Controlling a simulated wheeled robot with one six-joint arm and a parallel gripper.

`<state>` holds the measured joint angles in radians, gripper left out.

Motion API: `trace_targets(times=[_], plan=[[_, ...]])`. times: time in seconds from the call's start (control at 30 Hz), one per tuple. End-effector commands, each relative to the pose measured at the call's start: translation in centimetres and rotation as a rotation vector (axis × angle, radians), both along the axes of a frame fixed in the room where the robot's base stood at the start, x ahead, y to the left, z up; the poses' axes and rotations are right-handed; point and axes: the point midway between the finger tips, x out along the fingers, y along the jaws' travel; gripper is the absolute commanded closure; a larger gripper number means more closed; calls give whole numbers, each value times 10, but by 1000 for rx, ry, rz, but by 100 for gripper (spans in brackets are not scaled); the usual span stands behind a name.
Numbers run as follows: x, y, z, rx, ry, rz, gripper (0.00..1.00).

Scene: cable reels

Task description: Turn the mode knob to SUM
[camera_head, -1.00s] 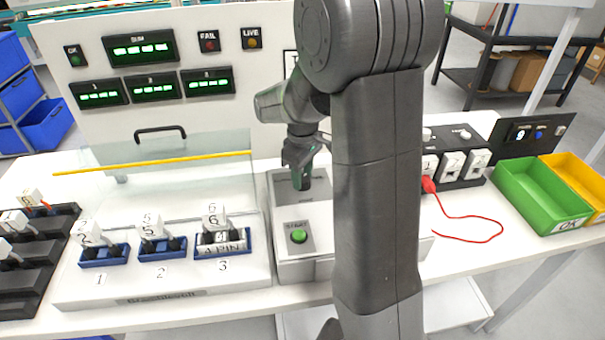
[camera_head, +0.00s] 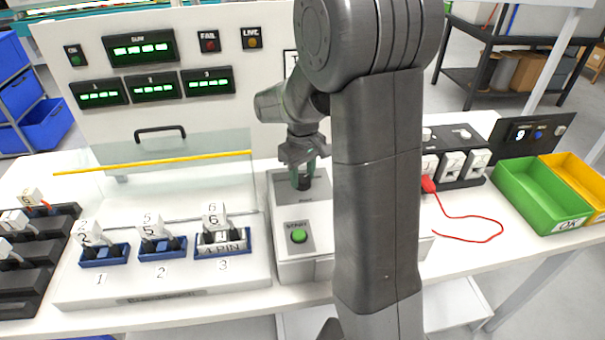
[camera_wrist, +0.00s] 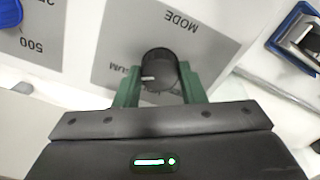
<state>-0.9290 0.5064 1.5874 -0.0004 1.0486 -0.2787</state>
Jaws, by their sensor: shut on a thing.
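The mode knob (camera_wrist: 161,68) is a dark round knob on a grey label plate (camera_wrist: 112,40) in the wrist view. Its white pointer line points left, towards the printed word SUM. The word MODE is printed above it, upside down. My gripper (camera_wrist: 160,84) has its green fingers on either side of the knob and is shut on it. In the head view my gripper (camera_head: 303,174) stands over the white box (camera_head: 325,210), behind the green START button (camera_head: 299,236). The knob shows there only as a small dark shape between the fingers.
A panel of green displays (camera_head: 140,48) is behind. A green tray (camera_head: 540,190) and a red cable (camera_head: 480,240) lie to the right.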

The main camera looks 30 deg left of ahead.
Motion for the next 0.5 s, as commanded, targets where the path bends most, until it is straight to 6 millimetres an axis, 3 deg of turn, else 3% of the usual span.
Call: trace_targets(times=[0.07,0.1,0.2,0.5], plan=[[1,1,1,2,-2,-1,86],[1,1,1,2,-2,-1,62],[1,1,1,2,-2,0,42],[0,0,1,2,-1,0,42]])
